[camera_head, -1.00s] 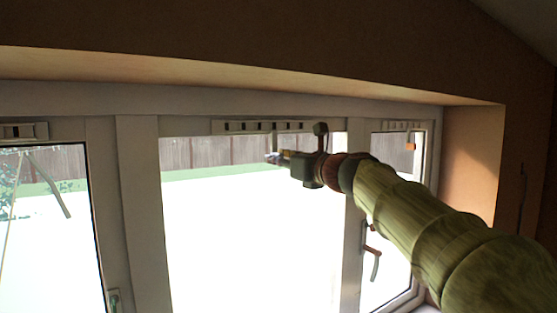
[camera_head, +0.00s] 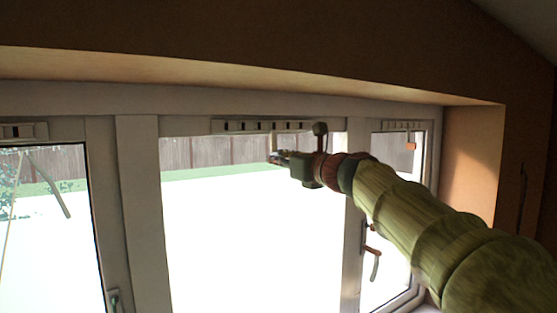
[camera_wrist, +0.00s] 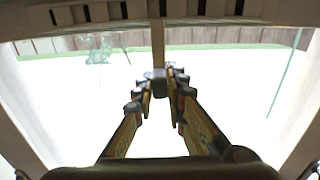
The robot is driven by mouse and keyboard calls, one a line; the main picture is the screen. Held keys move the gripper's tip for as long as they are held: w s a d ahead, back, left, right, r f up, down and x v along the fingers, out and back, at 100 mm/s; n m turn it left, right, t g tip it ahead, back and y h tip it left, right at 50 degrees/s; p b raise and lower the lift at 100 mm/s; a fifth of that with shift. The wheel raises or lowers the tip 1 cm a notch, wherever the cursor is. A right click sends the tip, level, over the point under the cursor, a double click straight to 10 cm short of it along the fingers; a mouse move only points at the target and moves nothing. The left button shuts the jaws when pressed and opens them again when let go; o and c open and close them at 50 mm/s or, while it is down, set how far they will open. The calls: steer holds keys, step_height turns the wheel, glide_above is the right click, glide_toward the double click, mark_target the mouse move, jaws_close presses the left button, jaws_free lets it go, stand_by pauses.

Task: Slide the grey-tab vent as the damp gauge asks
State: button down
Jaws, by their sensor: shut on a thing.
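The vent (camera_head: 263,126) is a pale slotted strip on the top frame of the middle window. A thin pale stem hangs from it, ending in a small dark grey tab (camera_wrist: 158,76), seen in the wrist view. My gripper (camera_head: 275,157) is just below the vent, in front of the glass. In the wrist view my gripper (camera_wrist: 160,86) has its two fingers closed on the tab from both sides, covering part of it. The vent's slots show as dark gaps between pale bars. I cannot make out a damp gauge in these views.
A similar vent (camera_head: 22,131) is above the left window. Another vent (camera_head: 402,126) with an orange tab (camera_head: 411,147) is above the right window. The right window has a handle (camera_head: 374,262). The plaster soffit (camera_head: 250,75) juts out above the vents.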

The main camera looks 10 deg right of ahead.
steer(key=shift+s+a, duration=0.2)
steer(key=shift+a, duration=0.45)
steer(key=shift+d, duration=0.1)
steer(key=c, duration=2.2)
jaws_free()
steer(key=shift+c, duration=0.2)
steer(key=o, duration=0.4)
steer(key=shift+o, duration=0.2)
steer(key=v, duration=1.2)
